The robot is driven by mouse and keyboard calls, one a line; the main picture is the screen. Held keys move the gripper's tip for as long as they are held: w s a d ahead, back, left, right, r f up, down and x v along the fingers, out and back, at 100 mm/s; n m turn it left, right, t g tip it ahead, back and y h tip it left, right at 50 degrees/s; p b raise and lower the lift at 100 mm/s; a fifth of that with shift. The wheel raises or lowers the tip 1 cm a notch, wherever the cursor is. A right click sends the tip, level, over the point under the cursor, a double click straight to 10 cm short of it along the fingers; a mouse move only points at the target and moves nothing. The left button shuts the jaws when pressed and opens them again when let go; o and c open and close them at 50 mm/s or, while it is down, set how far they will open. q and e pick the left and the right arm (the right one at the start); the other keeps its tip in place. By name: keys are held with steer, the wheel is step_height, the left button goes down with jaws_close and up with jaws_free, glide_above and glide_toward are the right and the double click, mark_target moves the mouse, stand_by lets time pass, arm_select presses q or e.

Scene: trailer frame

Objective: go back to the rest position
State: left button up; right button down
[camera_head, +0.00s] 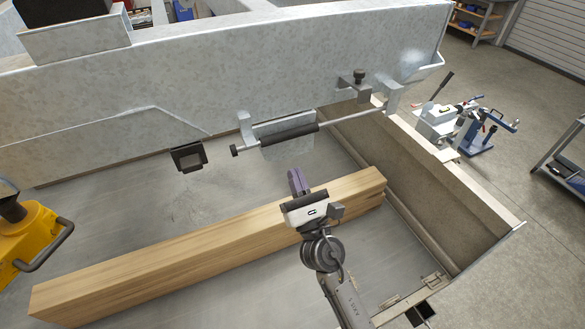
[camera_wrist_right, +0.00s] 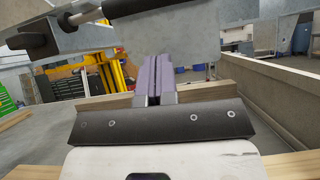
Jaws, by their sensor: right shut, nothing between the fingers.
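My right gripper (camera_head: 297,182) is in the middle of the head view, above the far edge of the wooden beam. Its purple-grey fingers are shut with nothing between them. They also show close together in the right wrist view (camera_wrist_right: 157,78). The fingers point toward the galvanized trailer frame (camera_head: 240,70) and are apart from the bar with the black sleeve (camera_head: 290,137). My left gripper does not show in either view.
A long wooden beam (camera_head: 150,268) lies below my right arm. A yellow piece with a black handle (camera_head: 35,235) is at the left. A side rail (camera_head: 430,185) runs along the right. A black square bracket (camera_head: 188,157) hangs from the frame. Floor shows between beam and frame.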

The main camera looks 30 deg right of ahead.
steer(key=b+v, duration=0.3)
steer(key=v, duration=0.4)
steer(key=shift+s, duration=0.3)
steer(key=shift+f, duration=0.15)
